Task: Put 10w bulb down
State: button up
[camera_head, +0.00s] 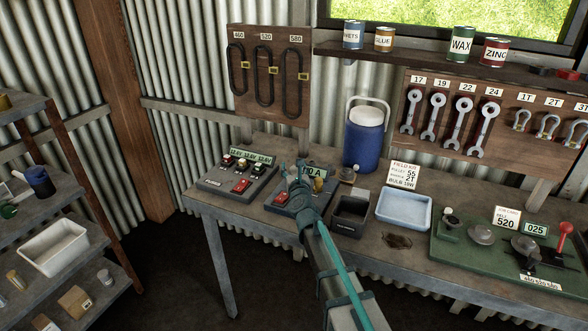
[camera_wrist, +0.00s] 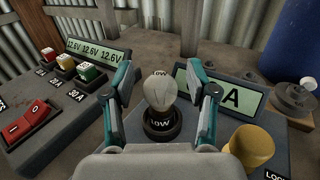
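The 10W bulb (camera_wrist: 158,88) is clear glass and stands upright in a dark round holder (camera_wrist: 161,126) marked 10W, in the middle of the wrist view. The holder is on the grey tester (camera_wrist: 138,125) with a green display ending in A. My gripper (camera_wrist: 161,80) has its teal-sided fingers on either side of the bulb, with a visible gap on both sides, so it appears open. In the head view my gripper (camera_head: 299,178) is over the same tester, and my arm hides the bulb there.
Left is a panel (camera_head: 235,180) with 12.6V displays and several switches. Right are a black bin (camera_head: 350,228), a pale blue tray (camera_head: 403,224) and a blue jug (camera_head: 364,143). A yellow knob (camera_wrist: 252,146) stands close to the right finger.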

jog(key=shift+r, duration=0.2)
jog(key=b+v, duration=0.1)
jog(key=v, duration=1.1)
jog(key=shift+a, duration=0.15)
